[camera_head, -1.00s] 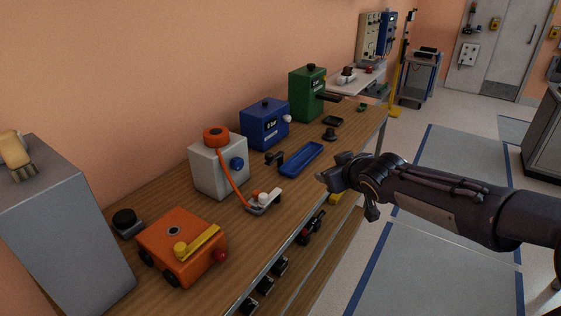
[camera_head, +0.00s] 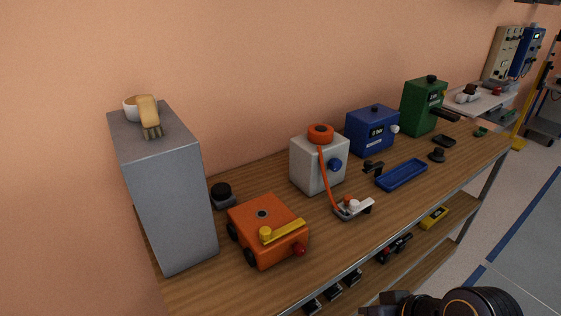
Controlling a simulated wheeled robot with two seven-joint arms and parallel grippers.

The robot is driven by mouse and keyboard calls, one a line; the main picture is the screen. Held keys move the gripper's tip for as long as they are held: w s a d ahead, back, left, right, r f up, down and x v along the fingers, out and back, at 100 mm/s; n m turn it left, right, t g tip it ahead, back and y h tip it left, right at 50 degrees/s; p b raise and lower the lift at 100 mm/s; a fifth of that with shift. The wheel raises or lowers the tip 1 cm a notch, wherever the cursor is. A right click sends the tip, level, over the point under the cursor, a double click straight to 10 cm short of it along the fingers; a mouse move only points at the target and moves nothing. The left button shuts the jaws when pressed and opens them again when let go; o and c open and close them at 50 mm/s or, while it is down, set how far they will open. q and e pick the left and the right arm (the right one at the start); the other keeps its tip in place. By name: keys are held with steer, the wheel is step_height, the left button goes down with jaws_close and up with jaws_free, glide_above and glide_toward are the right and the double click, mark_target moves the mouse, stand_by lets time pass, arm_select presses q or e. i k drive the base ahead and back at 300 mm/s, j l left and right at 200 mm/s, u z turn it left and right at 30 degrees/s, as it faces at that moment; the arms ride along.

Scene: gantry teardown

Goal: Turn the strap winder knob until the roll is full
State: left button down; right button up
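The strap winder looks to be the white box (camera_head: 312,172) on the wooden bench, with an orange roll (camera_head: 320,134) on top. A blue knob (camera_head: 335,165) sits on its right-hand side face. An orange strap (camera_head: 329,184) runs from the roll down the front to a small grey and white fitting (camera_head: 354,208) on the bench. How full the roll is cannot be made out. My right arm shows at the bottom right edge, well short of the winder; its fingertips are cut off or unclear. My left gripper is not in view.
An orange box with a yellow lever (camera_head: 282,232) stands left of the winder, near a tall grey cabinet (camera_head: 165,200). A blue box (camera_head: 372,131), a blue tray (camera_head: 402,175) and a green box (camera_head: 422,106) stand to the right. Bare wood (camera_head: 225,275) shows along the front.

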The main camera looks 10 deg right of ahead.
mark_target(335, 164)
steer(key=l+u, duration=0.25)
steer(key=u, duration=0.15)
steer(key=l+u, duration=0.3)
steer(key=u, duration=0.15)
steer(key=l+u, duration=0.55)
steer(key=u, duration=0.3)
steer(key=k+l+u, duration=0.45)
steer(key=l, duration=0.4)
steer(key=k+l+u, duration=0.4)
steer(key=k+l, duration=1.3)
